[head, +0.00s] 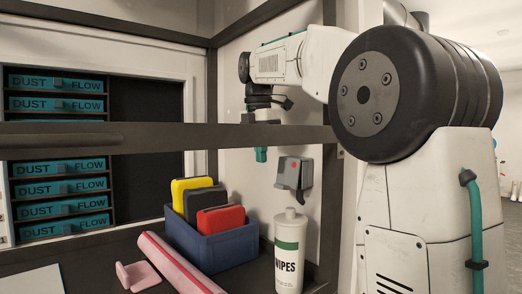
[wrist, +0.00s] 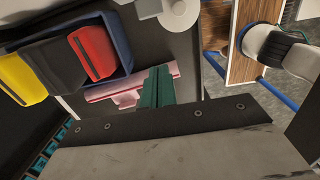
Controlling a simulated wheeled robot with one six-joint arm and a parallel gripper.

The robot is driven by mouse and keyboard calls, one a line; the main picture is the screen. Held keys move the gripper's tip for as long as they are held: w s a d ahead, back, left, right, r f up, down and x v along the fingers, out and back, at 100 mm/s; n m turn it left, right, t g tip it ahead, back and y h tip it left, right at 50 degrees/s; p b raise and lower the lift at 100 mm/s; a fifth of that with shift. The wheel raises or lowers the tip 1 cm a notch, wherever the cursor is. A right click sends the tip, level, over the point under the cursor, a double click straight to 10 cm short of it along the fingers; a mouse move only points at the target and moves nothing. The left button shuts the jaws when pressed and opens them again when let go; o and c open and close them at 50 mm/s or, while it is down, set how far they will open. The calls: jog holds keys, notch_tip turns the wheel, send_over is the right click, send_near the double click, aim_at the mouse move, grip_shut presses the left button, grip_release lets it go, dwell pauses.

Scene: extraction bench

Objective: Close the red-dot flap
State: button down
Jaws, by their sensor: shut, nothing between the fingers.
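A small grey wall unit (head: 291,174) with a reddish mark on its front hangs on the light back panel in the head view; it looks like the red-dot flap. Its front part seems to stand out from the panel, but the angle is hard to tell. My gripper (head: 261,154) is just left of the unit and a little higher, its teal tips showing below the dark crossbar, which hides part of it. In the wrist view my teal gripper fingers (wrist: 156,88) are together and empty.
A dark crossbar (head: 130,136) runs across the bench front. Teal DUST FLOW drawers (head: 58,190) are at left.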

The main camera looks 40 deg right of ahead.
aim_at(284, 173)
jog(key=d+f, duration=0.4)
jog(key=f, duration=0.3)
jog(key=shift+d+f, duration=0.2)
jog(key=shift+d+f, duration=0.1)
jog(key=shift+d, duration=0.05)
